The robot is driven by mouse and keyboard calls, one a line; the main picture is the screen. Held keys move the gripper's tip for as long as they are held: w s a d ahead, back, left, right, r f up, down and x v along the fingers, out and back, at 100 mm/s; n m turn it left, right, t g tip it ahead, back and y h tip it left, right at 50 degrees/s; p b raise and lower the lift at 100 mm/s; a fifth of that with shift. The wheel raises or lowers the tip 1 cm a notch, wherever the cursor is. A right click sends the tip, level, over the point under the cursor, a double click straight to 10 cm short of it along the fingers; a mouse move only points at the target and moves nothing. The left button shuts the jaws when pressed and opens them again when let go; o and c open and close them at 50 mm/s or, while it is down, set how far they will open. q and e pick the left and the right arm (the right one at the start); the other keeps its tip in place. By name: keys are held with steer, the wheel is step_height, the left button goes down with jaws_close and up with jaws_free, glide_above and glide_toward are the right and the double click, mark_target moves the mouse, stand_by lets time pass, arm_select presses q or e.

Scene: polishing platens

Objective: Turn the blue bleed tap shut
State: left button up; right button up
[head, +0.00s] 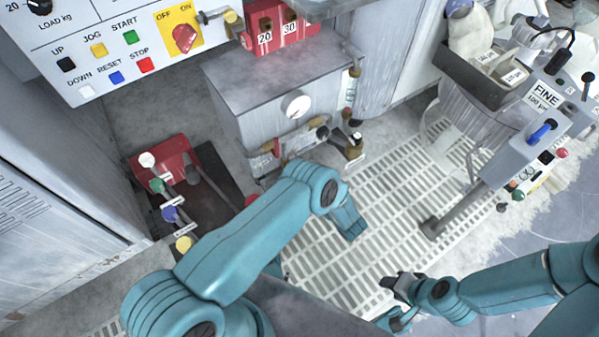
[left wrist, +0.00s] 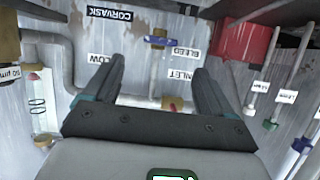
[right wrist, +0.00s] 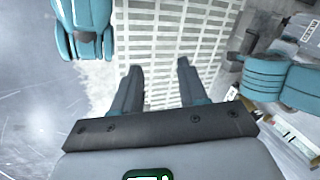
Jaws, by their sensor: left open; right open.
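The blue bleed tap (left wrist: 160,41) shows in the left wrist view, beside the BLEED label on a grey panel. Its blue handle lies across the line of a pale vertical pipe. My left gripper (left wrist: 158,66) is open and empty, and the tap appears beyond and between its fingertips, apart from them. In the head view I cannot make out the bleed tap or the left fingers; my left arm covers that area. My right gripper (head: 388,300) is open and empty above the floor grating; its fingers also show in the right wrist view (right wrist: 159,65).
A red-handled valve (left wrist: 172,104) sits below the INLET label. A gauge glass (left wrist: 42,115) and pipe stand at the left. A red box (left wrist: 249,42) with coloured levers is at the right. In the head view, floor grating (head: 395,190) lies open right of the cabinet.

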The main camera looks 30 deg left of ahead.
arm_select(q)
steer(key=p+v, duration=0.1)
steer(key=v, duration=0.4)
steer(key=shift+s+d, duration=0.1)
arm_select(e)
steer(key=shift+s+a+r, duration=0.15)
steer(key=shift+s+r, duration=0.55)
steer(key=shift+r, duration=0.2)
arm_select(q)
steer(key=s+d+r+m+g+h+p, duration=0.1)
steer(key=s+r+m+g+h, duration=0.3)
steer(key=s+h, duration=0.5)
steer(key=s+r+m+g+h, duration=0.2)
steer(key=s+r+m+h, duration=0.4)
steer(key=s, duration=0.5)
step_height(320, 180, up, 32)
steer(key=d+p, duration=0.1)
steer(key=p, duration=3.2)
steer(key=shift+s+d+h, duration=0.25)
steer(key=shift+s+h, duration=0.15)
steer(key=shift+s, duration=0.05)
arm_select(e)
step_height(320, 180, up, 34)
steer(key=s+a+g, duration=0.1)
steer(key=shift+s+a+f+n, duration=0.15)
steer(key=shift+s+f+n, duration=0.05)
steer(key=shift+f+n, duration=0.1)
